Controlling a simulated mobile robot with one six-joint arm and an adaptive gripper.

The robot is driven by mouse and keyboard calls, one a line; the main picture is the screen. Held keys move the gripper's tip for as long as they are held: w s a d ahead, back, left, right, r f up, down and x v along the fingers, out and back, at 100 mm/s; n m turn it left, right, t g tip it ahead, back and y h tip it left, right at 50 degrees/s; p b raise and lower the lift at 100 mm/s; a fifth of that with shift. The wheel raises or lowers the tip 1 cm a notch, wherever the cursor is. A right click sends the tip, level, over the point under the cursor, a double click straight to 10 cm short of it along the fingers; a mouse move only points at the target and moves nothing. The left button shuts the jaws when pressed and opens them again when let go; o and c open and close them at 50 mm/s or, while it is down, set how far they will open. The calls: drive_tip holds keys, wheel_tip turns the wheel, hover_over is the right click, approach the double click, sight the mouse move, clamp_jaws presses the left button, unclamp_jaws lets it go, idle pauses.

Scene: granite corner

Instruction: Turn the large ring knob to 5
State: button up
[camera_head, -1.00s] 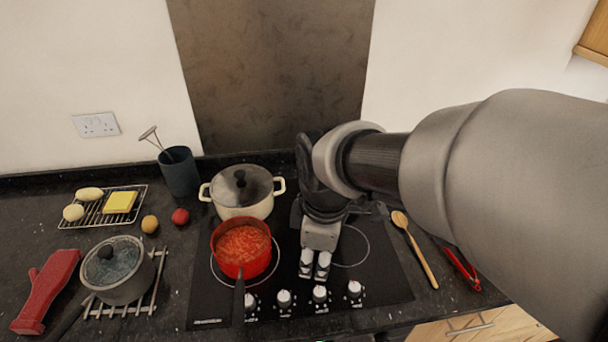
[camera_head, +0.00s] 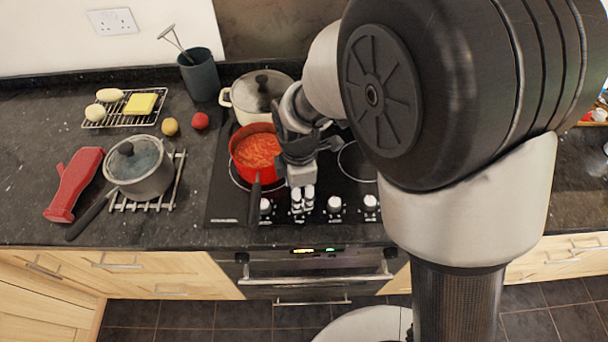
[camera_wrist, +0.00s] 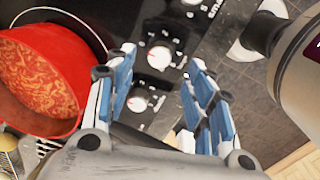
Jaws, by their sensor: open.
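A row of white-and-black knobs runs along the hob's front edge. The head view shows the leftmost knob (camera_head: 265,206), the third knob (camera_head: 335,205) and the rightmost knob (camera_head: 371,202). My gripper (camera_head: 303,208) hides most of the second. In the wrist view, my open gripper (camera_wrist: 163,58) points down with the second knob (camera_wrist: 159,57) showing between its blue-padded fingertips. Whether the fingers touch it is unclear. Its white dial has small marks and red on it, too small to read. I cannot tell which knob is the large ring one.
A red pot of sauce (camera_head: 256,150) stands close left of my gripper, its dark handle (camera_head: 255,190) reaching forward near the leftmost knob. A cream pot (camera_head: 246,98) is behind it. A grey lidded pan (camera_head: 150,180) stands left on a rack. The right hob is mostly clear.

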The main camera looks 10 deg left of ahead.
wheel_tip(320, 180, down, 6)
drive_tip(key=shift+w+b, duration=0.15)
drive_tip(key=shift+b, duration=0.5)
drive_tip(key=shift+c, duration=0.3)
drive_tip(key=c, duration=1)
